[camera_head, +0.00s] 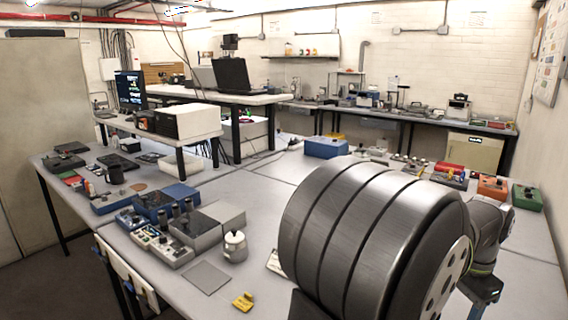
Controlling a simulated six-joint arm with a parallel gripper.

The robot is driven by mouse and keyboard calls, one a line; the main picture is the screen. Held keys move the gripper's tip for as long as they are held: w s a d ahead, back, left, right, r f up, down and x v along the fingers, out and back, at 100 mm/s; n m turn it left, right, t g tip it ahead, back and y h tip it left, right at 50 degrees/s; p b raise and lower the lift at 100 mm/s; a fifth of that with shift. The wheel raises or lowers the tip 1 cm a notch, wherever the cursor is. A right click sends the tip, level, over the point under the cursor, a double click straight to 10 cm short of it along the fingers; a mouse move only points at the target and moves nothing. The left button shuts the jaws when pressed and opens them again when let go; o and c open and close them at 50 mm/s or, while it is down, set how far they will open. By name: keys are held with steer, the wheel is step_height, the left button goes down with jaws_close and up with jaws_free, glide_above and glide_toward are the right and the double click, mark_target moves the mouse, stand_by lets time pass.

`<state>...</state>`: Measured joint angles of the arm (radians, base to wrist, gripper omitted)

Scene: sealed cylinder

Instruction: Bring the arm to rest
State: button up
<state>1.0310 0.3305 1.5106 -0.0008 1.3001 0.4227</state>
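A large dark ribbed metal cylinder (375,235) with a pale, holed end face fills the right foreground, very near the camera; I cannot tell whether it is part of my arm. Behind its right end are dark grey links of my arm. Below them is a dark blocky part (484,289) that looks like my gripper, over the right part of the table. The cylinder covers part of the arm. The fingertips and anything between them cannot be made out.
A grey square plate (206,277) and a yellow tag (243,301) lie near the canister. Grey and blue instrument boxes (165,200) crowd the table's left. Orange (492,188) and green (527,197) boxes stand at the right. The middle of the table is mostly clear.

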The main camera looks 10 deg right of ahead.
step_height(320, 180, up, 6)
step_height(320, 180, down, 13)
step_height(320, 180, up, 5)
steer(key=shift+f, duration=0.2)
steer(key=s+r, duration=0.7)
steer(key=s, duration=0.5)
steer(key=s+f, duration=0.7)
steer(key=s, duration=0.4)
steer(key=w+f, duration=0.2)
steer(key=w, duration=0.1)
steer(key=w+d+f, duration=0.1)
steer(key=w+f, duration=0.2)
steer(key=w, duration=0.1)
steer(key=w+f, duration=0.3)
steer(key=shift+w+d, duration=0.25)
steer(key=shift+w, duration=0.15)
steer(key=shift+w+f, duration=0.1)
steer(key=shift+f, duration=0.8)
